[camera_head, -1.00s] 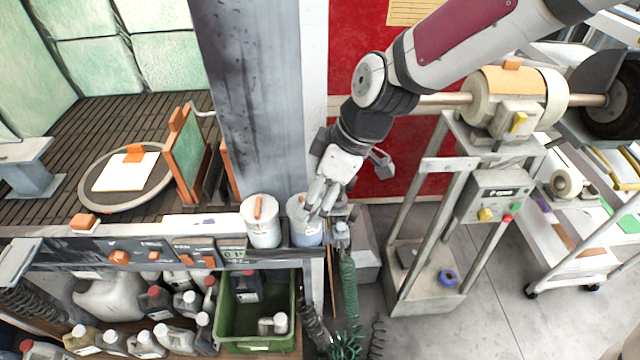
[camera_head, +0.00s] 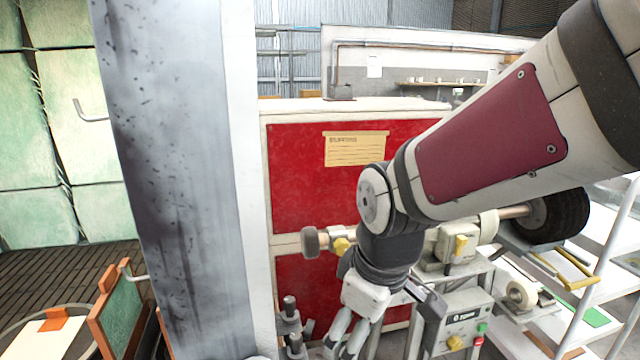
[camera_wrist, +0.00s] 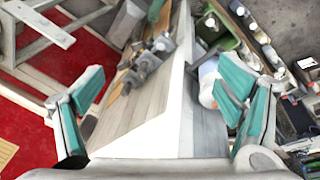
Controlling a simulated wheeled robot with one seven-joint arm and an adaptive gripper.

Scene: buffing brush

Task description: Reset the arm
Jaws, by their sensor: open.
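My gripper (camera_head: 346,348) is at the bottom edge of the head view, pointing down, with its fingertips partly cut off. In the wrist view my gripper (camera_wrist: 160,98) shows two teal-padded fingers wide apart, with nothing held between them. A white container (camera_wrist: 208,78) is partly hidden behind the right finger. My arm comes in from the upper right of the head view and bends downward at the elbow.
The buffing machine (camera_head: 462,245) stands right of my gripper, partly behind my arm. A red panel (camera_head: 300,190) is behind the arm. The grey post (camera_head: 190,200) rises on the left. A green bin (camera_wrist: 222,32) and several bottles show in the wrist view.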

